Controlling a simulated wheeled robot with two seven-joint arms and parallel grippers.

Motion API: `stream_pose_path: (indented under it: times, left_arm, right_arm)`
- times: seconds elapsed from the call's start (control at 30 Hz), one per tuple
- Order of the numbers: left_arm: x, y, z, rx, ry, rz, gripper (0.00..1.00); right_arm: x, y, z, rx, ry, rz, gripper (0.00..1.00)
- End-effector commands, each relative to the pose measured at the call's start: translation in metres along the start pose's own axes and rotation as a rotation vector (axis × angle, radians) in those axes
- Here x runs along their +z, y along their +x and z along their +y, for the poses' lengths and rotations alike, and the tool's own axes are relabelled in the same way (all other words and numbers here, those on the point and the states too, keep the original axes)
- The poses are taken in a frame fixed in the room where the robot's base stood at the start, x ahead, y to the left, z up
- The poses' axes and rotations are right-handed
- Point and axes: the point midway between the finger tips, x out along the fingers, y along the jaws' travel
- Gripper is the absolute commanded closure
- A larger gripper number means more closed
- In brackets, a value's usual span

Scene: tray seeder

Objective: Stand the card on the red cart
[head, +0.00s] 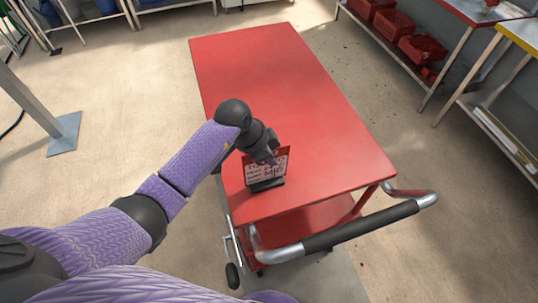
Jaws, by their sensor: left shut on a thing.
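The card (264,173) is a small red and white sign with dark lettering on a black base. It is upright at the near left part of the red cart's top (300,90). Its base looks to be at the cart top, but I cannot tell whether it touches. My left gripper (269,155) is over the card's upper edge and shut on it, hiding part of the top. My right gripper is not in view.
The cart's handle (345,228) with a black grip runs along its near side. Most of the cart top is bare. Red bins (421,47) sit on a shelf at the upper right. A metal post (30,105) stands on the floor at left.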

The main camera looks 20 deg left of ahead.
Motion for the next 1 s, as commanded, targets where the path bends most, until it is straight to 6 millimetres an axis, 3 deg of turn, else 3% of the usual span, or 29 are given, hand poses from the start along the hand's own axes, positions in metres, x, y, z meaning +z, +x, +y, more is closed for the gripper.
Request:
stream_pose_path:
  times: [0.07, 0.2, 0.27, 0.57, 0.9, 1.0]
  left_arm:
    - [0.001, 0.000, 0.001, 0.002, 0.000, -0.004, 1.00]
    - [0.001, -0.001, 0.001, 0.002, 0.000, -0.005, 0.68]
    - [0.001, -0.001, 0.001, 0.002, 0.000, -0.005, 0.58]
    - [0.000, -0.005, 0.000, 0.001, 0.000, -0.004, 0.58]
    - [-0.002, -0.094, -0.001, -0.002, 0.001, -0.002, 0.58]
    - [-0.001, -0.111, 0.000, 0.000, 0.001, -0.003, 0.58]
  right_arm:
    - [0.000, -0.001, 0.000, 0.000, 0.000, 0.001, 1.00]
    - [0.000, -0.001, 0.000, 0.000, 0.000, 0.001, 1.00]
    - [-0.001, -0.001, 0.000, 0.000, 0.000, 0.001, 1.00]
    - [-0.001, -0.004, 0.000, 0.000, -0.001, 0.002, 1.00]
    - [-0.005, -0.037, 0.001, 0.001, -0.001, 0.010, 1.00]
    - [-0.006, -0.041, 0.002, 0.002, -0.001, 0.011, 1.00]
